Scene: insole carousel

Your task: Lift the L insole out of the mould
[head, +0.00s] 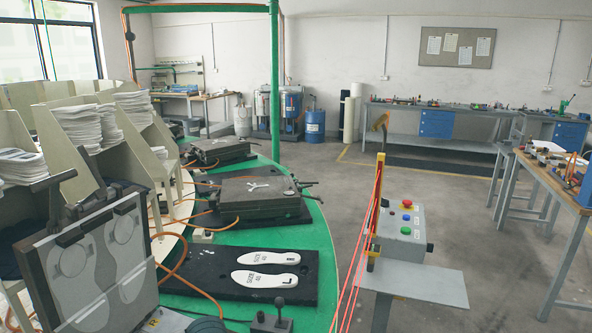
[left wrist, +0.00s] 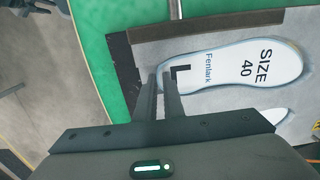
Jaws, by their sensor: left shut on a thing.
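In the left wrist view the white L insole (left wrist: 232,66), printed "SIZE 40", "Fenlark" and a black L, lies within its outline in the grey mould plate (left wrist: 295,18). My left gripper (left wrist: 163,78) is shut on the insole's edge at the L-marked end. I cannot tell whether the insole is raised at all. Part of a second white insole (left wrist: 274,115) shows below it. In the head view the open mould lid (head: 95,265), with two sole shapes, stands tilted at the lower left.
Two more white insoles (head: 262,258) lie on a black plate (head: 210,262) on the green carousel (head: 325,255). Closed moulds (head: 248,197) stand behind. A control box (head: 402,232) with red cords is at the right. Insole stacks (head: 88,125) fill the left racks.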

